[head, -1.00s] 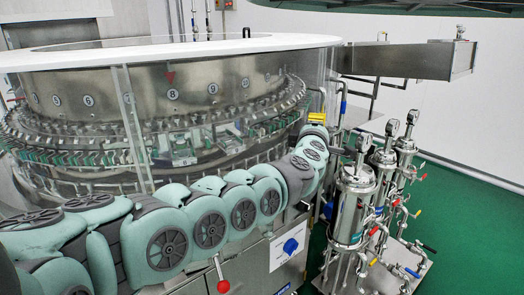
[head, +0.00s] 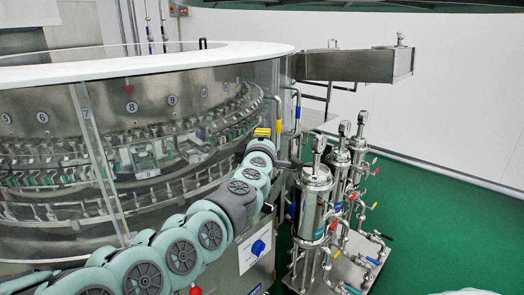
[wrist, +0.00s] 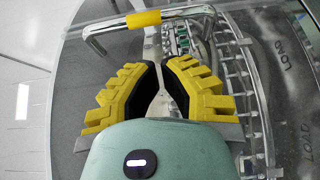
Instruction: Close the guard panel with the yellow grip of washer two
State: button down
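The washer is a round steel machine with a white top rim (head: 150,62) and clear guard panels (head: 180,120). A bent metal handle with a yellow grip (head: 280,127) stands at its right side; the grip (wrist: 143,20) also shows at the top of the wrist view. In the head view my gripper (head: 262,131) is small, at the arm's end left of the grip. I cannot tell how far the panel stands open.
A second bent handle with a blue grip (head: 298,112) is just right of the yellow one. Steel filter canisters (head: 315,205) with gauges stand on a metal base to the right. A steel chute (head: 370,65) juts out behind. Green floor (head: 445,220) is free at far right.

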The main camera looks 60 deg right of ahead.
jog(key=p+v, duration=0.2)
jog(key=v, duration=0.5)
jog(key=shift+s, duration=0.25)
dwell(0.6)
jog(key=shift+a, duration=0.15)
